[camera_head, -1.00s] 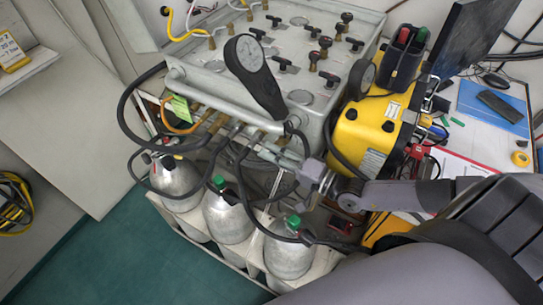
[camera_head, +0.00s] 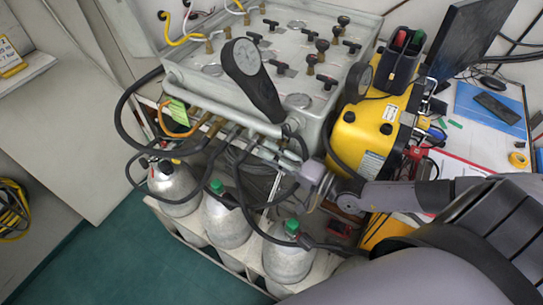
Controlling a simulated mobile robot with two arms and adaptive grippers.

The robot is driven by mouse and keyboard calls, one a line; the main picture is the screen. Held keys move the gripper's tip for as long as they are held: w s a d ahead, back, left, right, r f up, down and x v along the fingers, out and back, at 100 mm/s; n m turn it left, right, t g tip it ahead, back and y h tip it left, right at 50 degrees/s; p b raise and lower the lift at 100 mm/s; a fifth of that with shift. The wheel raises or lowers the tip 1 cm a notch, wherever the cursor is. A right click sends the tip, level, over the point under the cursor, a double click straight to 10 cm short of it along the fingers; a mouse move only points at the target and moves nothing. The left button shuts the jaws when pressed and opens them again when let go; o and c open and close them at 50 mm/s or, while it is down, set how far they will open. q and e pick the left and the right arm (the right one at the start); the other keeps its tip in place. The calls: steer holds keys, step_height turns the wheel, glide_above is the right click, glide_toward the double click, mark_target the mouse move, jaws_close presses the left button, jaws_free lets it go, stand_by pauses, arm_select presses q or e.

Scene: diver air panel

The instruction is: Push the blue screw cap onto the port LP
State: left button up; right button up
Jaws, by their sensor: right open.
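My right gripper (camera_head: 315,172) reaches in from the right, in front of the lower right corner of the grey air panel (camera_head: 215,95). Its fingers are small and partly lost among the hoses and pipes there; it is open, and I see nothing held in it. I cannot make out the blue screw cap. I cannot tell which fitting is the port LP; pipes and brass fittings run along the panel's lower front edge. My left gripper is not in view.
A large gauge (camera_head: 246,57) stands up from the panel. Black hoses loop below it, over several gas cylinders (camera_head: 228,223) in a white rack. A yellow case (camera_head: 362,130) stands right of the panel, near my right arm. The green floor at lower left is clear.

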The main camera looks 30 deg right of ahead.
steer(key=v, duration=1.2)
steer(key=shift+s, duration=0.1)
